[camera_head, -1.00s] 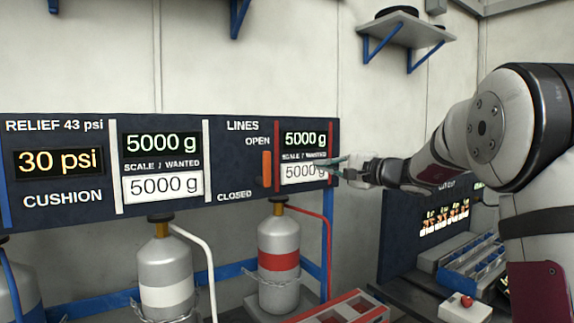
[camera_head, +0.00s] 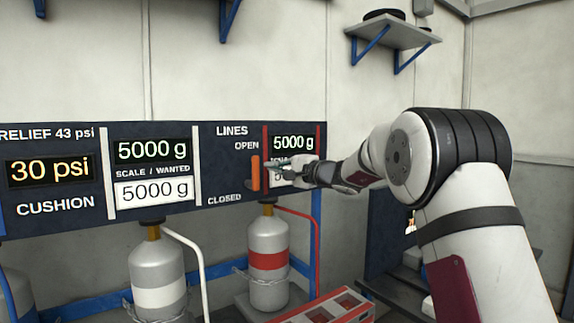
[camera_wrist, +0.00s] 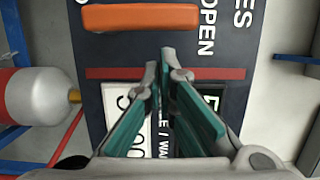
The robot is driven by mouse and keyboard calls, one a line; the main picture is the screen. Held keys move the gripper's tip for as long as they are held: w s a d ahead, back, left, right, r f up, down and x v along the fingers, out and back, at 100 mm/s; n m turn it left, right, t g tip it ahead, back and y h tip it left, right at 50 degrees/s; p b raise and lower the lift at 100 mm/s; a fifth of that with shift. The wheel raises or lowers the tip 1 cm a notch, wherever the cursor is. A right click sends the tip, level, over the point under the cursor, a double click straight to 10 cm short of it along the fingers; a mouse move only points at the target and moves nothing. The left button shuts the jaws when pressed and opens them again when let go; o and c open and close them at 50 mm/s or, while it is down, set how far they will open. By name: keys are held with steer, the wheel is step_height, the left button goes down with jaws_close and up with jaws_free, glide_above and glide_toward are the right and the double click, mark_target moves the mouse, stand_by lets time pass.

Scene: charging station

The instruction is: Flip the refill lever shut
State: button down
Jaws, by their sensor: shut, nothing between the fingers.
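The orange refill lever (camera_head: 255,173) stands upright on the dark panel (camera_head: 225,185), between the words OPEN above and CLOSED below, nearer to OPEN. In the wrist view the lever (camera_wrist: 140,18) lies across the top of the picture. My gripper (camera_head: 268,169) is just right of the lever, in front of the red-edged display. In the wrist view its teal fingers (camera_wrist: 159,62) meet at the tips, with nothing between them, and point at the lever. A gap shows between the tips and the lever there.
A grey cylinder with a red band (camera_head: 268,262) stands below the lever, and one with a white band (camera_head: 158,285) stands to its left. A red case (camera_head: 330,308) lies at the bottom. A wall shelf (camera_head: 392,36) is high at the right.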

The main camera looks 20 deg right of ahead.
steer(key=shift+s+a, duration=0.1)
steer(key=shift+a, duration=0.35)
steer(key=shift+f, duration=0.1)
